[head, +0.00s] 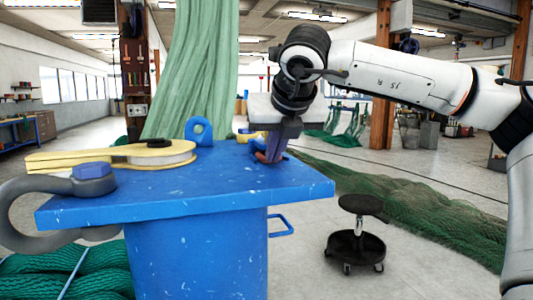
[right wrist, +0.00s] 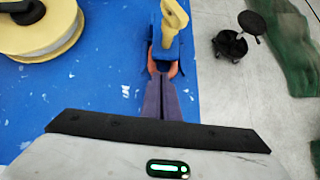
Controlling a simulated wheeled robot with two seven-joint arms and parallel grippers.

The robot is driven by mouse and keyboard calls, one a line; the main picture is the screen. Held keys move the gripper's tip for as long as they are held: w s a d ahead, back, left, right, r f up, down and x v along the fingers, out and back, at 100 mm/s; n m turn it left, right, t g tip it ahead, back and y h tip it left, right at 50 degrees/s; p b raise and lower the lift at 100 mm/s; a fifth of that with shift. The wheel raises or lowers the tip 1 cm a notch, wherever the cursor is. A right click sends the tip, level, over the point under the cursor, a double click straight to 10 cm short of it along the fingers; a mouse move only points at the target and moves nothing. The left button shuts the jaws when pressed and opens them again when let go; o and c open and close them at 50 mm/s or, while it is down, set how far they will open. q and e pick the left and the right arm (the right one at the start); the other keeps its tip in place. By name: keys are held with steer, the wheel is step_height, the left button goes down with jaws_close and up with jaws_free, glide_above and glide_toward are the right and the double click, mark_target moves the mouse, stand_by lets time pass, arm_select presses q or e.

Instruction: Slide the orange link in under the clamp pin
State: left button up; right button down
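The orange link (head: 262,156) is at the right end of the blue bench top. It also shows in the right wrist view (right wrist: 174,69), its orange parts on both sides of my fingertips. My right gripper (head: 270,152) points down there, its two purple fingers (right wrist: 161,78) close together on the link. Just beyond the fingertips stands the blue clamp (right wrist: 166,50) with a yellow handle (right wrist: 175,17); the handle also shows in the head view (head: 246,136). The clamp pin is not clearly visible, and I cannot tell whether the link lies under it. My left gripper is out of view.
The blue bench (head: 230,186) carries a yellow-rimmed sheave (head: 140,153) and a blue eye plate (head: 198,131). A large grey shackle (head: 30,190) is at its left edge. A black stool (head: 356,235) stands on the floor to the right. The bench front is clear.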

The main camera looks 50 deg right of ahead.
steer(key=shift+s+a+f+b, duration=0.25)
steer(key=shift+b, duration=0.15)
steer(key=shift+s+a+b, duration=0.4)
steer(key=shift+s+b, duration=0.1)
steer(key=shift+s, duration=0.1)
steer(key=shift+s+a+b, duration=0.4)
steer(key=shift+s+b, duration=0.05)
steer(key=shift+s, duration=0.15)
steer(key=v, duration=1)
steer(key=shift+s+r, duration=0.2)
steer(key=shift+r, duration=0.05)
steer(key=shift+a, duration=0.15)
